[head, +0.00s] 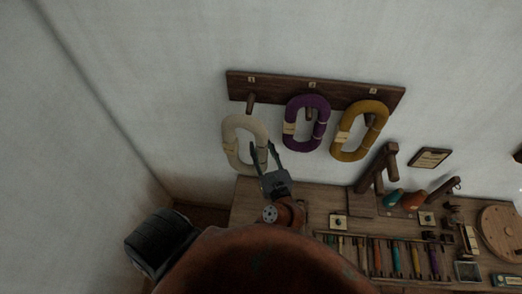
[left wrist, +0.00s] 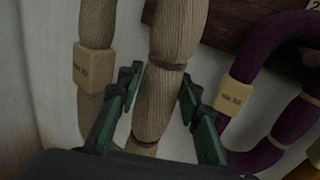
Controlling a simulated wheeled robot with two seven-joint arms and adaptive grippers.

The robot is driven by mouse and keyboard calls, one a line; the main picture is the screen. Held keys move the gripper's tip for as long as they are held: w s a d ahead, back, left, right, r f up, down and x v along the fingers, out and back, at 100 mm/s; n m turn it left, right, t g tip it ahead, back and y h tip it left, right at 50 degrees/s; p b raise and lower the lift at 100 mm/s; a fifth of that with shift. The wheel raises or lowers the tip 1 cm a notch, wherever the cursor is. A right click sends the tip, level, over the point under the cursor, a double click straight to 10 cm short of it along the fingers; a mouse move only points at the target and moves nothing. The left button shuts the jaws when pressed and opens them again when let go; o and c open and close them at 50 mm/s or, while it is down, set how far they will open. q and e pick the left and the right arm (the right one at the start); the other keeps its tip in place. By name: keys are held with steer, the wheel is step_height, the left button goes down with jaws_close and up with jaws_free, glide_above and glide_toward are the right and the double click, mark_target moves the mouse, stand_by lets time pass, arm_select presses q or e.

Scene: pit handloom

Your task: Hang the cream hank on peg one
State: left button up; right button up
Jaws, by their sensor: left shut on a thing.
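The cream hank (head: 230,138) is an upright loop below the left end of the peg board. My left gripper (head: 262,150) is shut on its lower right side. In the left wrist view, the fingers (left wrist: 160,92) stand on either side of the cream hank's strand (left wrist: 178,30). Peg one (head: 250,102) sticks out from the board under the left label, and its tip is at the top of the loop. I cannot tell whether the loop is around the peg or in front of it. My right gripper is not in view.
A purple hank (head: 290,115) hangs on the middle peg, close to the right of the cream hank. A mustard hank (head: 343,137) hangs on the right peg. The wooden bench (head: 250,205) below holds several tools. Bare wall (head: 150,110) lies to the left.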

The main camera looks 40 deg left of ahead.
arm_select(q)
steer(key=w+a+f, duration=0.1)
steer(key=w+a, duration=0.5)
steer(key=w, duration=0.5)
steer(key=shift+f, duration=0.2)
stand_by(0.6)
steer(key=shift+w+a+f, duration=0.1)
steer(key=shift+f, duration=0.15)
steer(key=o, duration=1.2)
steer(key=shift+w+a, duration=0.1)
steer(key=shift+w, duration=0.05)
steer(key=shift+o, duration=0.7)
steer(key=shift+r, duration=0.2)
